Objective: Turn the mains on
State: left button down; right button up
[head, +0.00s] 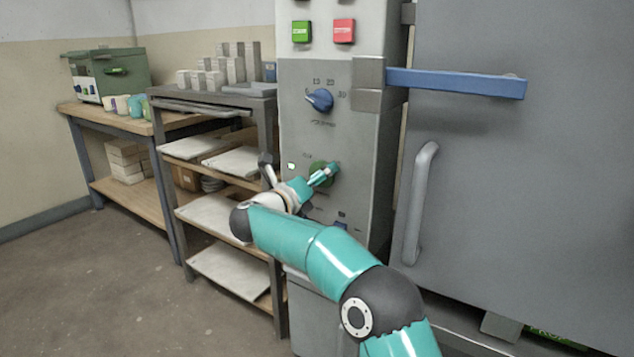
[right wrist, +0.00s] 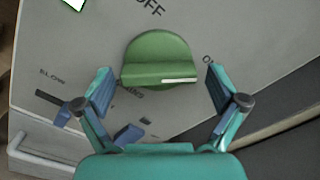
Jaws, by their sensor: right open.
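A green rotary knob (head: 316,168) sits on the grey control panel, partly hidden behind my right gripper (head: 324,175) in the head view. In the right wrist view the knob (right wrist: 158,48) has a raised grip bar with a white line on its right part. An OFF label (right wrist: 142,5) is above the knob, and a partly hidden label starting with O (right wrist: 208,59) is to its right. My right gripper (right wrist: 160,82) is open, with one finger on either side of the knob. I cannot tell whether the fingers touch it. My left gripper is not in view.
Above are a blue knob (head: 319,99), a green button (head: 301,31) and a red button (head: 344,31). A small blue control (head: 341,226) sits below. A blue lever (head: 455,83) and a door handle (head: 420,203) project at right. A shelf rack (head: 273,133) stands close left.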

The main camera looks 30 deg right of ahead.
jog(key=shift+a, duration=0.15)
jog(key=v, duration=1.1)
jog(key=shift+s+a, duration=0.15)
jog(key=shift+a, duration=0.15)
jog(key=shift+f, duration=0.15)
